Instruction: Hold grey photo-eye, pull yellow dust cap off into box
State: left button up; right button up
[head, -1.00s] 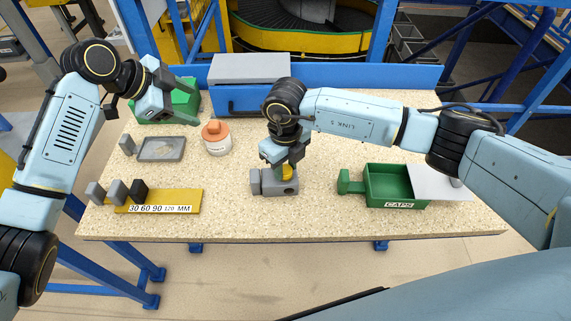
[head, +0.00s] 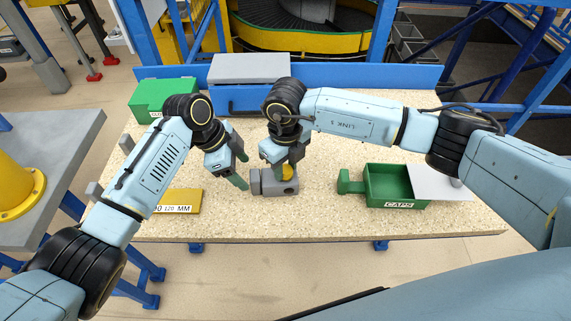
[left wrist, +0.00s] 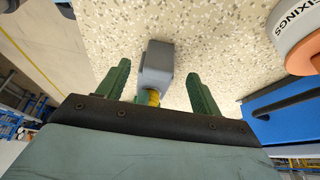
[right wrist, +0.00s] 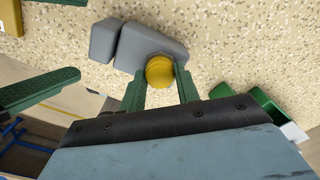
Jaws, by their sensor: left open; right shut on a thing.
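The grey photo-eye (head: 285,188) stands on the table's middle, with a grey block (head: 255,182) at its left end. The yellow dust cap (head: 288,172) is on it, and shows round in the right wrist view (right wrist: 160,71). My right gripper (right wrist: 160,82) is shut on the cap from above. My left gripper (head: 242,171) is open just left of the photo-eye. In the left wrist view the photo-eye (left wrist: 156,62) appears between its spread fingers, and the cap (left wrist: 152,97) is partly hidden. The green box labelled CAPS (head: 397,204) is to the right.
A yellow gauge strip (head: 182,201) lies left, partly behind my left arm. A green case (head: 160,95) and a blue case with grey lid (head: 249,70) stand at the back.

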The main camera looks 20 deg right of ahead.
aim_at(251, 179)
pick_arm(q)
jog(key=shift+x, duration=2.85)
jog(key=c, duration=1.4)
jog(key=o, duration=1.4)
jog(key=shift+r, duration=0.1)
jog(key=shift+v, duration=0.8)
